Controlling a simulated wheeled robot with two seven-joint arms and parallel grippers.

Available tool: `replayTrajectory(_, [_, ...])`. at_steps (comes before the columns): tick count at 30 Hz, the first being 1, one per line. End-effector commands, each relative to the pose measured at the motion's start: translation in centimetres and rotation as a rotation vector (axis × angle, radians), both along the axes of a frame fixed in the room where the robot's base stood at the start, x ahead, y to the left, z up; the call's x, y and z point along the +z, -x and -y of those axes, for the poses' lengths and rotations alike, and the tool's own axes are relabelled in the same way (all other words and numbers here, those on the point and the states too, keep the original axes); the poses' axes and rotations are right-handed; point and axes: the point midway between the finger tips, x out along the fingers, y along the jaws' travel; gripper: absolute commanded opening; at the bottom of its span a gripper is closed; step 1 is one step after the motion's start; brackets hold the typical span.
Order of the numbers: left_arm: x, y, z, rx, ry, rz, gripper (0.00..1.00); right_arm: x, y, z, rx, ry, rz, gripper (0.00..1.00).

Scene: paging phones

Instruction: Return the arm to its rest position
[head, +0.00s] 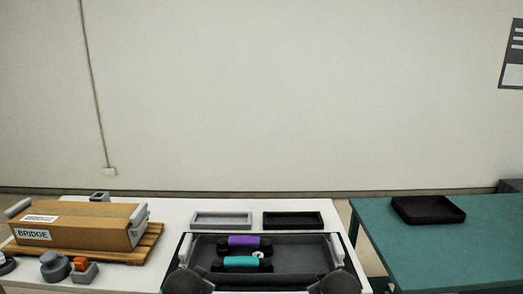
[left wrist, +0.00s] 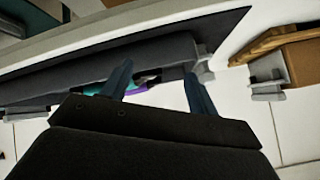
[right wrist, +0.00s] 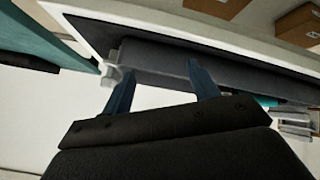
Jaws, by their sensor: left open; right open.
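My left gripper (left wrist: 156,74) is open and empty, its two blue-grey fingers apart in the left wrist view. My right gripper (right wrist: 161,72) is open and empty in the right wrist view. In the head view only two dark rounded parts of my arms show at the bottom edge, in front of the dark tray; the fingers are hidden there. A purple handset (head: 243,241) and a teal handset (head: 241,262), both with black ends, lie in the large dark tray (head: 297,261) on the white table (head: 172,222).
A cardboard box marked BRIDGE (head: 95,220) sits on a wooden pallet (head: 150,242) at left, with small grey fixtures (head: 54,267) before it. A grey tray (head: 221,219) and a black tray (head: 293,219) stand behind. A teal table (head: 480,240) at right holds another black tray (head: 428,209).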

Motion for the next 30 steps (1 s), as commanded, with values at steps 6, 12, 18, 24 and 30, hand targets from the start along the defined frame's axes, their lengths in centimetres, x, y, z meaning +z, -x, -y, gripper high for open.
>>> replayTrajectory(6, [-7.3, 5.6, 0.4, 0.039, 0.094, -0.134, 0.6, -6.9, 5.4, 0.2, -0.057, -0.067, -0.12, 0.6])
replayTrajectory(12, [-13.4, 11.4, 0.4, 0.089, 0.151, -0.252, 0.6, -13.0, 11.2, 0.1, -0.105, -0.124, -0.238, 0.6])
replayTrajectory(18, [-19.3, 18.1, 0.7, 0.138, 0.197, -0.378, 0.6, -18.7, 17.8, -0.2, -0.152, -0.168, -0.365, 0.6])
replayTrajectory(24, [-24.5, 25.8, 1.6, 0.176, 0.231, -0.511, 0.6, -23.8, 25.5, -1.2, -0.189, -0.201, -0.496, 0.6])
replayTrajectory(30, [-28.2, 33.2, 2.7, 0.195, 0.247, -0.628, 0.6, -27.5, 32.8, -2.3, -0.205, -0.215, -0.611, 0.6])
